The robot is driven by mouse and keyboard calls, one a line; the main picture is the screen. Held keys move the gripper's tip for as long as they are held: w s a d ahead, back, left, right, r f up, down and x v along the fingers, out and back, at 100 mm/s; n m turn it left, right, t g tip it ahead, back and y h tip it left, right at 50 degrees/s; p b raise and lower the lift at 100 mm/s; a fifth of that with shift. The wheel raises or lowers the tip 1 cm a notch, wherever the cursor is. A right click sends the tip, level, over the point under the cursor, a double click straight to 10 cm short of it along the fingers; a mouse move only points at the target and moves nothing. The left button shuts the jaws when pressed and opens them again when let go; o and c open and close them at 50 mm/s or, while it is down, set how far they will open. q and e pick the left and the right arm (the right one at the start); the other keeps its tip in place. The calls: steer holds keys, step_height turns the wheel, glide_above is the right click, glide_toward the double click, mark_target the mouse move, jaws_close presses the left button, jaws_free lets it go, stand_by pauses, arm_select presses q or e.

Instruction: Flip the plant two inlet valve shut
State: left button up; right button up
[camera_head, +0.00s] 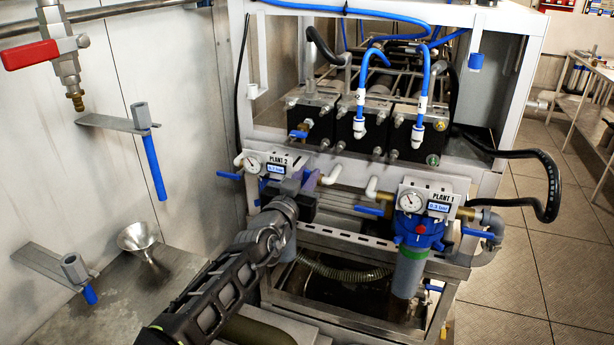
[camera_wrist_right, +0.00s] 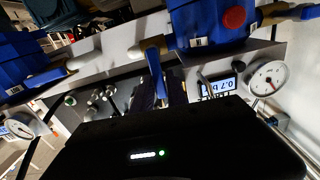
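The PLANT 2 panel (camera_head: 279,161) stands left of centre in the head view, with a round gauge and a small display. My right gripper (camera_head: 308,186) is at the panel's lower right and hides the fittings there. In the right wrist view a blue valve lever (camera_wrist_right: 154,62) hangs from a brass fitting and reaches between the dark fingers of my right gripper (camera_wrist_right: 160,92). The fingers lie close along both sides of it; whether they press on it is not clear. The display (camera_wrist_right: 217,87) there reads about 0.7. My left gripper is not in view.
Another blue lever (camera_head: 229,175) sticks out left of the PLANT 2 gauge. The PLANT 1 panel (camera_head: 433,199) with a blue filter housing (camera_head: 414,235) stands to the right. A metal funnel (camera_head: 138,238) and a red-handled valve (camera_head: 31,55) are at the left.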

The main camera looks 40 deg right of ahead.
jaws_close()
steer(key=shift+w+a+f+n, duration=0.1)
steer(key=shift+w+n, duration=0.05)
steer(key=shift+n, duration=0.15)
steer(key=shift+o, duration=0.8)
jaws_free()
